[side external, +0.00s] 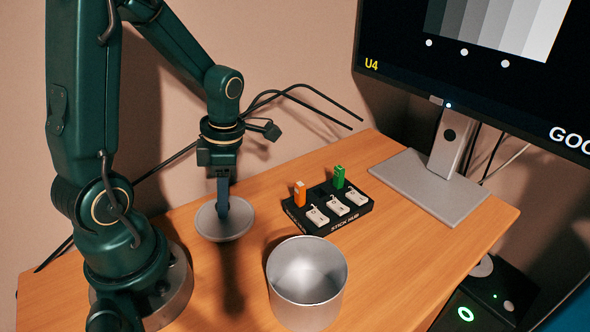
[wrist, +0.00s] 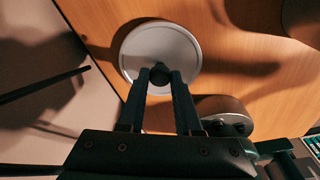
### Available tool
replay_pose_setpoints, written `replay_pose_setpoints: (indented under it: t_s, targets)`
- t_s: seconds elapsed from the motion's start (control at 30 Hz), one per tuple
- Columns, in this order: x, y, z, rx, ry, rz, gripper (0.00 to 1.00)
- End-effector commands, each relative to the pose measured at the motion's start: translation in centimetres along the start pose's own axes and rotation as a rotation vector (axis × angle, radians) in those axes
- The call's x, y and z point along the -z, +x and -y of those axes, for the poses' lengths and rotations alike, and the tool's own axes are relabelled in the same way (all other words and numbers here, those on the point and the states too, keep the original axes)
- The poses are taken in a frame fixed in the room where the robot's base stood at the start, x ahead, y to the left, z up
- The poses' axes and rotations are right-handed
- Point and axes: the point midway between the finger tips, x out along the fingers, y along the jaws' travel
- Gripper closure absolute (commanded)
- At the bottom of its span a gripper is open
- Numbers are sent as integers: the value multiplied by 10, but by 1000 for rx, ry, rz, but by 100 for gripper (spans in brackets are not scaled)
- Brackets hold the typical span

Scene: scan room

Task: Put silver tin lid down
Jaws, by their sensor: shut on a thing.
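The silver tin lid (side external: 208,224) is a flat grey disc at the left of the table in the side view. In the wrist view the lid (wrist: 186,42) lies beyond my fingers, with its dark knob between their tips. My gripper (side external: 223,208) points down and is shut on the knob; it also shows in the wrist view (wrist: 161,72). The lid looks level and at or close to the tabletop; I cannot tell whether it touches. The open silver tin (side external: 306,300) stands upright and apart from the lid, in front and to its right.
A black stick hub (side external: 345,222) with an orange stick (side external: 299,192), a green stick (side external: 338,176) and several pale tags stands right of the lid. A monitor stand (side external: 430,186) is at the back right. Dark cables (side external: 300,92) run along the wall. Bare wood (side external: 400,270) lies right of the tin.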

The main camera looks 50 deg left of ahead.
Motion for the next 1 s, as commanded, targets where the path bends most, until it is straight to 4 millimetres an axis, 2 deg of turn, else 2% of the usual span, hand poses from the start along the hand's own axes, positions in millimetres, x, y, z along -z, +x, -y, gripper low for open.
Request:
replay_pose_setpoints:
  t_s: [0.1,0.47,0.5,0.53,0.57,0.87,1.0]
  targets:
    - [-1,7,0,1,2,0,100]
    - [-1,10,0,1,2,-1,100]
    - [-1,10,0,0,2,0,55]
    - [-1,10,0,0,2,0,44]
    - [-1,9,0,0,1,0,37]
    - [-1,9,0,-1,1,1,37]
    - [-2,2,-1,-4,0,4,37]
